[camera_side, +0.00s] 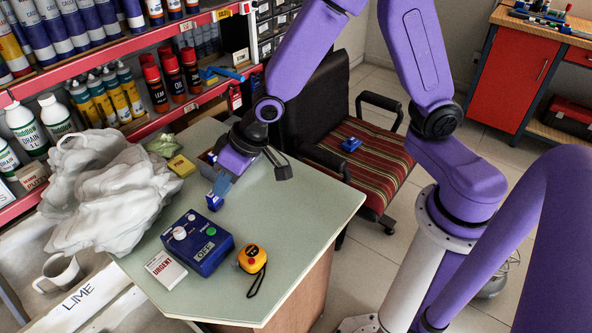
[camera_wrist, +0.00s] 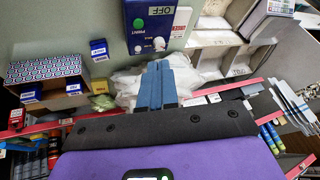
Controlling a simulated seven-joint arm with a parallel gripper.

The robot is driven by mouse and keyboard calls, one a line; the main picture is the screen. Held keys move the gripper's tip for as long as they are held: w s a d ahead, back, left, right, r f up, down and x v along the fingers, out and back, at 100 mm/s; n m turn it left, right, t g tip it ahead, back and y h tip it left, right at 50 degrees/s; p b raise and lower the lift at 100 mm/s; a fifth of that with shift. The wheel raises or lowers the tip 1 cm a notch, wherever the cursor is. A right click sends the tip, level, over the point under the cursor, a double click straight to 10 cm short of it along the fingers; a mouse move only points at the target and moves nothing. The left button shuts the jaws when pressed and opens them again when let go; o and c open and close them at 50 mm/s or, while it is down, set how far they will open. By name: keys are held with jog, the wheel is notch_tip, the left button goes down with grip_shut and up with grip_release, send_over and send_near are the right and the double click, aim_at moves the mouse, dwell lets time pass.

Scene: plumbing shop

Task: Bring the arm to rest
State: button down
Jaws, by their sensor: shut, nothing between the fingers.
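My gripper (camera_side: 221,187) is above the back part of the green-topped workbench (camera_side: 300,205), on a bent purple arm. Its blue fingers are shut together with nothing between them; they also show in the wrist view (camera_wrist: 157,68). A small blue box (camera_side: 214,202) stands on the bench just below the fingertips in the side view; it appears apart from them, left of the fingers, in the wrist view (camera_wrist: 98,50). A patterned open box (camera_wrist: 45,69) with blue boxes at it is farther left in the wrist view; my gripper mostly hides it in the side view.
A blue control box (camera_side: 197,242), a white carton (camera_side: 166,269) and a yellow tape measure (camera_side: 252,259) are on the bench. A crumpled white bag (camera_side: 110,190) lies at its left. Red-edged shelves (camera_side: 130,45) stand behind; a striped chair (camera_side: 365,160) stands right.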

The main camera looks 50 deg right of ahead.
jog(key=s+d+r+n+g+h, duration=0.2)
jog(key=s+d+r+n, duration=0.2)
jog(key=s+d, duration=0.4)
jog(key=s+d+r+n+g+h, duration=0.1)
jog(key=s+d+r+n, duration=0.3)
jog(key=s, duration=1.2)
jog(key=d+n+g, duration=0.1)
jog(key=d, duration=0.3)
jog(key=shift+d+r+h, duration=0.15)
jog(key=shift+r+h, duration=0.05)
jog(key=shift+h, duration=0.2)
